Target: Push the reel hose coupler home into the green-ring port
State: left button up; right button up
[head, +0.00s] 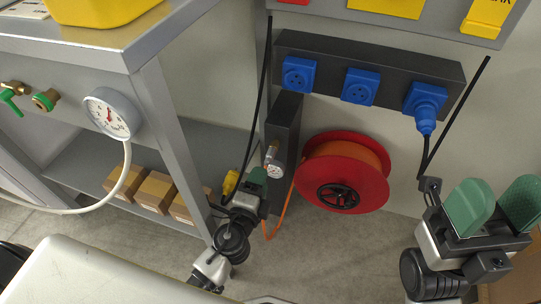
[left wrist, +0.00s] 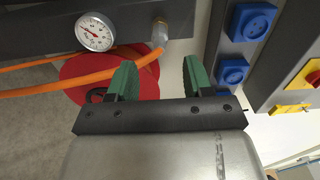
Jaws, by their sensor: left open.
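The green-ring port (head: 45,99) is a brass fitting with a green ring at the left of the head view. The reel hose coupler (left wrist: 159,34) is a silver piece on the orange hose. It hangs at the dark post beside a small gauge, and shows small in the head view (head: 271,153). My left gripper (left wrist: 160,76) is open and empty. In the left wrist view the coupler lies beyond its fingertips, roughly in line with the gap. In the head view the left gripper (head: 258,177) is small, beside the post. My right gripper (head: 498,203) is open and empty at the right.
The red hose reel (head: 372,187) is on the wall behind the post. A white-hosed gauge (head: 108,113) and a green-handled valve (head: 10,98) flank the port. Boxes (head: 155,190) line the low shelf. Blue sockets (head: 360,86) are above the reel.

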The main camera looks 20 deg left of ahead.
aim_at(266, 167)
pick_arm(q)
jog(key=shift+w+d, duration=0.15)
jog(key=shift+w, duration=4.05)
grip_shut()
jog(key=shift+s, duration=0.15)
jog(key=shift+s, duration=2.9)
jog(key=shift+w, duration=0.1)
